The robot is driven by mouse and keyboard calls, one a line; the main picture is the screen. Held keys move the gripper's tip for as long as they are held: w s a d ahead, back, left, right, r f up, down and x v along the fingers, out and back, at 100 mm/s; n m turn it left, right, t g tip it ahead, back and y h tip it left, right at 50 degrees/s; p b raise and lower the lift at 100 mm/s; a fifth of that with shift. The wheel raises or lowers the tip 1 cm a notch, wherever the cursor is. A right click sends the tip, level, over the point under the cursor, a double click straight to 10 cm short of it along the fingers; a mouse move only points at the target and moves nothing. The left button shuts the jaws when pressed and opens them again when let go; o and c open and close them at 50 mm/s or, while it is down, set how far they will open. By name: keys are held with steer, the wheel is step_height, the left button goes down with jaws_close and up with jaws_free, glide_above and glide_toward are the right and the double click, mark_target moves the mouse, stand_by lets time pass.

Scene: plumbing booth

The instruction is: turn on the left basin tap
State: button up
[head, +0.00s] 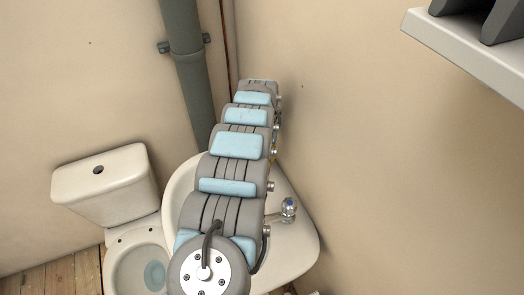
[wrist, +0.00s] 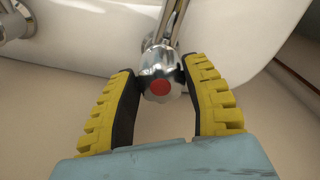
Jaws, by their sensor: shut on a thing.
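The left basin tap (wrist: 161,66) shows in the wrist view as a chrome handle with a red disc on its end and a chrome spout above it. My gripper (wrist: 160,72) has one yellow-and-black finger on each side of the handle and is shut on it. In the head view my arm hides this tap and my gripper. The white basin (head: 301,243) shows on both sides of my arm, and its rim (wrist: 110,45) is behind the tap in the wrist view.
The other tap (head: 288,208), chrome with a blue mark, stands on the basin's right side; chrome parts (wrist: 14,22) show at the wrist view's upper left. A toilet (head: 105,184) is left of the basin. A grey pipe (head: 188,70) rises behind. A shelf (head: 465,55) juts out at upper right.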

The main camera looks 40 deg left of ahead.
steer(key=n+p, duration=0.1)
steer(key=n, duration=0.2)
steer(key=shift+d+r+n, duration=0.1)
steer(key=shift+n, duration=0.3)
steer(key=n, duration=0.3)
steer(key=shift+n, duration=0.3)
steer(key=n+b, duration=0.2)
steer(key=n, duration=0.2)
steer(key=shift+f, duration=0.2)
steer(key=shift+w+n+b, duration=0.1)
steer(key=shift+n+b, duration=0.9)
steer(key=shift+n, duration=0.9)
steer(key=shift+r, duration=0.1)
steer(key=o, duration=1.2)
steer(key=shift+d, duration=0.1)
